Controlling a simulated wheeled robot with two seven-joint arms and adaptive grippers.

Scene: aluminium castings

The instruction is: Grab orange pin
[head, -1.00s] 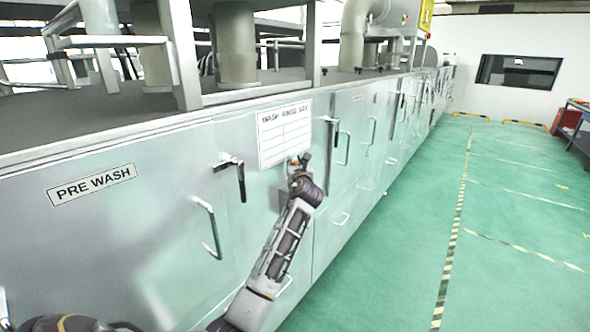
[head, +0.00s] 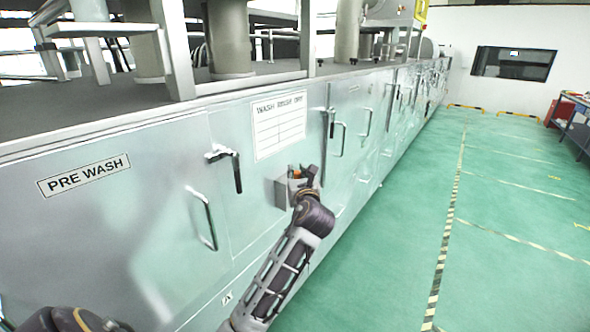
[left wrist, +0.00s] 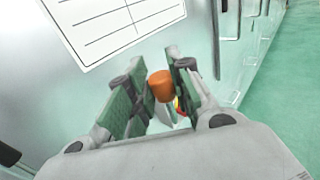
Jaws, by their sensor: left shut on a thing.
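The orange pin (left wrist: 160,86) shows in the left wrist view between the two green-padded fingers of my left gripper (left wrist: 155,92). The gripper is shut on it. In the head view the pin is a small orange spot (head: 296,173) at the top of a small grey box (head: 283,193) on the washer's front, below the white chart. My left gripper (head: 304,177) is at the right side of that box, and its wrist hides part of the panel. The pin's lower end is hidden by the fingers. My right gripper is not in view.
The long metal washer front (head: 150,225) carries handles (head: 204,218), a latch (head: 232,165), a white chart (head: 280,124) and a PRE WASH sign (head: 83,174). A small red and yellow part (left wrist: 180,106) shows behind the fingers.

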